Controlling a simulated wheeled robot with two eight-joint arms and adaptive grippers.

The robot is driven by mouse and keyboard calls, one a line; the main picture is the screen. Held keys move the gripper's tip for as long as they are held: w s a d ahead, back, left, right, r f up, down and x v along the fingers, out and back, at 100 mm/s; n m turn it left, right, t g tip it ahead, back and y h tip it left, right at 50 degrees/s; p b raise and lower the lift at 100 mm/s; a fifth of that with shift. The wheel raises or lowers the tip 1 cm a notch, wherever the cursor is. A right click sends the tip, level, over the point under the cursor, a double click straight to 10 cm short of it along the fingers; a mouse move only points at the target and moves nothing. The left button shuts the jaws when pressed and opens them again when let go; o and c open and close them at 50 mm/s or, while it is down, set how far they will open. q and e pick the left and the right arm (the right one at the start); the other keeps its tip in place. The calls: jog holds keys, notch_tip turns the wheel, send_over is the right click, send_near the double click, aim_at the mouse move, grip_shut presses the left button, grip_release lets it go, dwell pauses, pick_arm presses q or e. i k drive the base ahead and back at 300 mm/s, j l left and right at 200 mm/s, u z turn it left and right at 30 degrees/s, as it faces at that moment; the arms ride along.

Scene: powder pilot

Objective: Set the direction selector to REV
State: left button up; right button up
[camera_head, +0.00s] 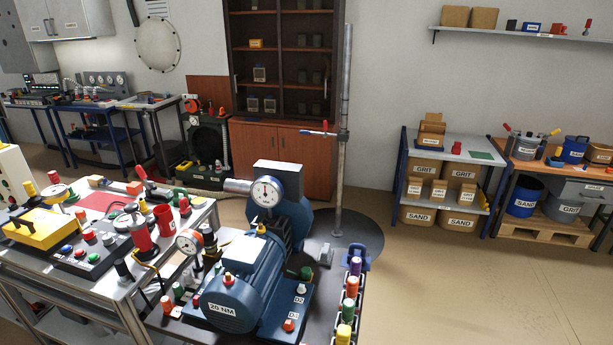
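I cannot make out a direction selector or any REV marking at this size. A control box (85,255) with red, green and blue buttons lies on the left bench. Neither of my grippers is in view.
The left bench (118,287) is crowded with a yellow box (42,229), a red cylinder (140,233) and several knobs. Coloured bottles (351,287) line the machine's right edge. A vertical pole (342,150) stands behind. The floor (470,285) at right is clear.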

aim_at(107, 239)
jog(key=u, duration=1.4)
jog(key=j, duration=0.2)
jog(key=i+z, duration=0.05)
